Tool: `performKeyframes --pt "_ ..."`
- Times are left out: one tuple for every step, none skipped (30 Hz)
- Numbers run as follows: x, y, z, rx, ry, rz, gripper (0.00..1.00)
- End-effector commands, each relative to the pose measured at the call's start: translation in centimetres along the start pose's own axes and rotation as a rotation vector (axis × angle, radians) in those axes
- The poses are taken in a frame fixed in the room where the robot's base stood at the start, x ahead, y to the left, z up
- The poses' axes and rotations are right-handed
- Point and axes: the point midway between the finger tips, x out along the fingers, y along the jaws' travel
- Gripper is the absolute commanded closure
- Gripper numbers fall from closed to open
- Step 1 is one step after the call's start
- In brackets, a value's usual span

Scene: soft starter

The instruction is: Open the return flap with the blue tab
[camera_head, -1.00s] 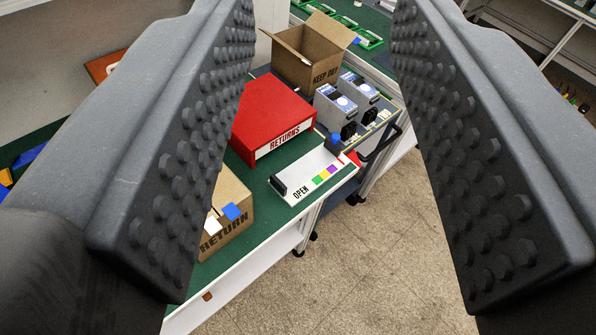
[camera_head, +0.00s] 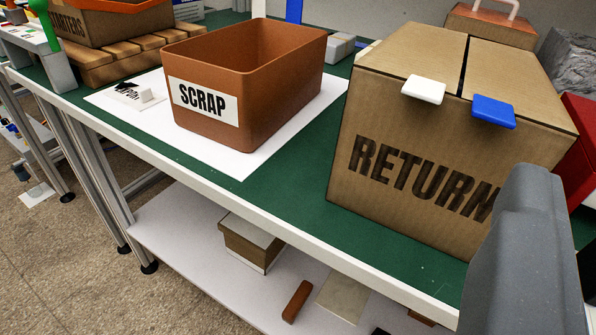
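The cardboard RETURN box (camera_head: 400,215) stands on the green bench top at the right. Its top has two flaps lying flat and shut, with a narrow dark gap between them. A white tab (camera_head: 424,90) sits at the front edge of the left flap (camera_head: 415,52). A blue tab (camera_head: 493,112) sits at the front edge of the right flap (camera_head: 515,80). One grey finger of my gripper (camera_head: 528,250) shows at the lower right, below the blue tab in the picture, covering the box's lower right corner. The other finger cannot be made out, so the opening is unclear.
A brown SCRAP bin (camera_head: 250,82) stands on a white sheet (camera_head: 247,158) left of the box. Something red (camera_head: 580,155) is close on the box's right. The lower shelf (camera_head: 190,245) holds a small box (camera_head: 250,240). Floor is clear at lower left.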

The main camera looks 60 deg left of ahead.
Motion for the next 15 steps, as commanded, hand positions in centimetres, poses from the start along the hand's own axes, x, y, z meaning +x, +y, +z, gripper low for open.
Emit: performKeyframes --pt "-0.6 -0.4 1.6 0.037 0.001 -0.021 0.65" --pt "-0.8 -0.8 2.0 0.055 0.005 -0.038 0.65" --pt "-1.1 -1.2 2.5 0.074 0.009 -0.052 0.65" --pt "-1.2 -1.4 2.8 0.086 0.010 -0.060 0.65" --pt "-1.3 -1.5 3.0 0.095 0.012 -0.066 0.65" --pt "-1.3 -1.7 3.2 0.103 0.014 -0.073 0.65" --pt "-1.2 -1.8 3.2 0.106 0.015 -0.077 0.65" --pt "-1.1 -1.9 3.2 0.108 0.016 -0.079 0.65" --pt "-0.7 -2.0 3.2 0.108 0.017 -0.081 0.65" --pt "-0.4 -2.0 3.2 0.107 0.017 -0.082 0.65" --pt "0.0 -2.0 3.1 0.106 0.018 -0.082 0.65" --pt "0.6 -2.1 3.1 0.105 0.019 -0.082 0.65" --pt "1.1 -2.2 3.1 0.105 0.020 -0.083 0.65" --pt "1.6 -2.2 3.1 0.106 0.020 -0.083 0.65" --pt "2.3 -2.2 3.1 0.105 0.019 -0.081 0.65"
